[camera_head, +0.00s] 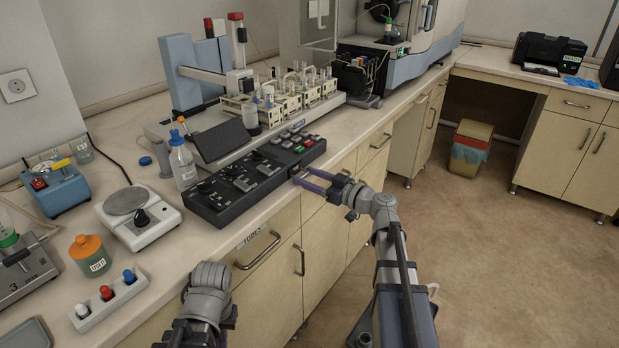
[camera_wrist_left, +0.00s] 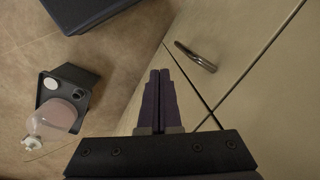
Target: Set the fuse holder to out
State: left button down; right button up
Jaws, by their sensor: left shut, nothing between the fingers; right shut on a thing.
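The black control panel (camera_head: 252,178), with several keys, knobs and sliders, lies along the bench's front edge in the head view. My right gripper (camera_head: 298,178) reaches its front face near the right end. It is shut on a small part there, taken to be the fuse holder, which the fingertips mostly hide. I cannot tell how far the holder is in or out. My left arm shows at the bottom of the head view. In the left wrist view, my left gripper (camera_wrist_left: 160,77) is shut and empty, low in front of the cabinet doors.
A wash bottle (camera_head: 183,164) and a hotplate (camera_head: 138,215) stand left of the panel. A rack of bottles (camera_head: 286,96) is behind it. A drawer handle (camera_head: 258,251) sticks out below the bench edge. The floor to the right is open.

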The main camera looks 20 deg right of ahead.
jog(key=shift+w+d, duration=0.1)
jog(key=shift+d, duration=0.05)
grip_shut()
jog(key=v, duration=0.4)
jog(key=shift+w, duration=0.1)
jog(key=o, duration=1.2)
grip_release()
jog(key=shift+s, duration=0.25)
jog(key=v, duration=0.7)
jog(key=shift+s+d, duration=0.25)
